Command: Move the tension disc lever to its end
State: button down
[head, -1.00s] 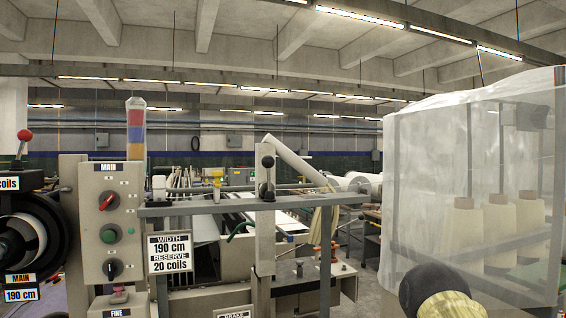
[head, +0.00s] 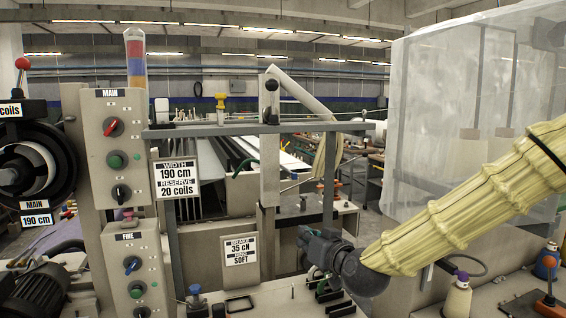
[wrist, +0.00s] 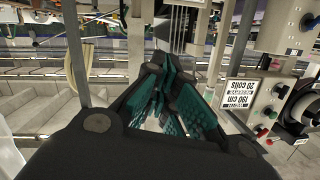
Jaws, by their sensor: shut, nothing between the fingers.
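A lever with a black ball knob (head: 271,86) stands at the top of a grey upright post (head: 270,160) in the middle of the head view. A second lever, with a red ball (head: 22,64), rises at the far left above a black drum (head: 30,165). No label marks either one as the tension disc lever. My gripper (head: 303,238) is low in the head view, right of the post and well below the black knob. In the wrist view my gripper (wrist: 168,92) has its teal-padded fingers together, with nothing between them. It appears apart from both levers.
A sign (head: 175,180) hangs under the rail. A brake label plate (head: 240,251) is beside the post. A veiled rack (head: 440,110) stands at right.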

notch_tip(320, 180, up, 20)
jog(key=s+n+t+y+b, duration=0.1)
jog(key=s+t+y, duration=0.1)
jog(key=t, duration=0.1)
notch_tip(320, 180, up, 18)
jog(key=n+t+y+p, duration=0.1)
jog(key=t+y+p, duration=0.15)
jog(key=p, duration=0.25)
send_over(272, 100)
jog(key=s+d, duration=0.3)
jog(key=s, duration=0.1)
jog(key=shift+w+a+r+h, duration=0.15)
jog(key=shift+a+h, duration=0.05)
jog(key=shift+h, duration=0.15)
jog(key=shift+a, duration=0.1)
